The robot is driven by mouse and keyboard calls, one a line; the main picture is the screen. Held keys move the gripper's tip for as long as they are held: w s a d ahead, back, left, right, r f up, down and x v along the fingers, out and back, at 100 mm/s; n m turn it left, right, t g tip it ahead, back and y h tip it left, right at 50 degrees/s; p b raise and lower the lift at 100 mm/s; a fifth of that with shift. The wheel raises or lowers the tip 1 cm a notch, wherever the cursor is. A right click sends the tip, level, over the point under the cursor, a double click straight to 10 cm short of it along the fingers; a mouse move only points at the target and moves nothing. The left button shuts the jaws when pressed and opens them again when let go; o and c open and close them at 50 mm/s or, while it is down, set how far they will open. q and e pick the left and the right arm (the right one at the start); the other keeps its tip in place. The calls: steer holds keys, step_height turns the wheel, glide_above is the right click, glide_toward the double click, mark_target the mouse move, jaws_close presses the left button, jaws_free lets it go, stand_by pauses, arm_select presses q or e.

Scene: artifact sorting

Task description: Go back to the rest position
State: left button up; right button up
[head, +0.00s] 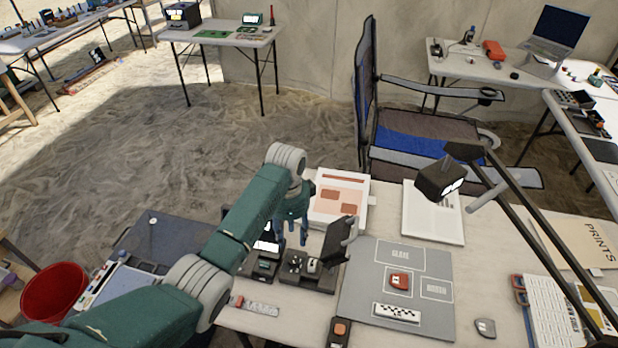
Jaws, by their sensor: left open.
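My left arm reaches in from the lower left, and my left gripper (291,238) hangs fingers down over the left part of the work table (480,270). Its fingers are apart with nothing seen between them. It is above or beside the small dark trays (308,282); the exact height is hard to tell. A grey sorting mat (362,290) with outlined, labelled areas lies to its right. A red piece (400,282) lies in one outlined area of the mat, with a checkered scale card (396,312) below it. My right gripper is not in view.
A black stand (338,242) is close to the gripper's right. A white box with an orange print (341,196) lies behind. A desk lamp (441,178) overhangs the right side. A folding chair (420,140) stands behind the table. A red bucket (54,291) is at left.

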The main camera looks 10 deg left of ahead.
arm_select(q)
steer(key=s+f+n+t, duration=0.1)
steer(key=s+f+n, duration=0.2)
steer(key=s, duration=0.5)
steer(key=s+f+n+t, duration=0.1)
steer(key=s+f+n, duration=0.2)
steer(key=s, duration=0.5)
steer(key=s+a+r+n+t, duration=0.1)
steer(key=s+a+r+n, duration=0.2)
steer(key=s, duration=0.5)
steer(key=s+a+r+n+t, duration=0.1)
steer(key=s+r+n, duration=0.35)
steer(key=s, duration=0.35)
step_height(320, 180, down, 31)
steer(key=s+m+g+b, duration=0.1)
steer(key=g+b, duration=0.1)
steer(key=b, duration=0.4)
steer(key=s+a+f+b, duration=0.1)
steer(key=s+f+b, duration=0.1)
steer(key=s+f, duration=0.7)
steer(key=s+a+f+g+b, duration=0.1)
steer(key=s+f+b, duration=0.2)
steer(key=s+f, duration=0.5)
step_height(320, 180, down, 6)
steer(key=shift+s+a+r+b, duration=0.15)
steer(key=shift+s+a+b, duration=0.15)
steer(key=shift+s+a, duration=0.05)
